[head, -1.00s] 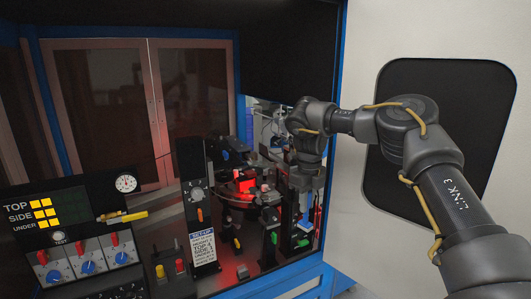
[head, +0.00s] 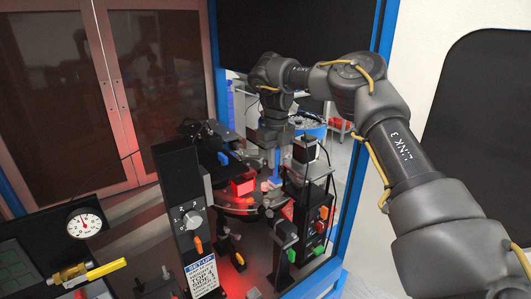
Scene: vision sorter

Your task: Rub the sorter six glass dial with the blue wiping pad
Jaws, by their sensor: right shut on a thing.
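The glass dial (head: 238,209) is the round disc low in the middle of the head view, lit red and partly hidden by small stations around it. My right gripper (head: 275,172) points down above the right part of the dial. It is shut on the blue wiping pad (head: 274,183), a small light-blue block at its fingertips. The pad is close to the disc surface; I cannot tell whether they touch. My left gripper is out of view.
A black post with a knob (head: 192,219) stands in front left of the dial. A camera-like post (head: 304,150) and a box with coloured buttons (head: 318,226) stand close on the right. A panel with a white gauge (head: 84,222) is at left.

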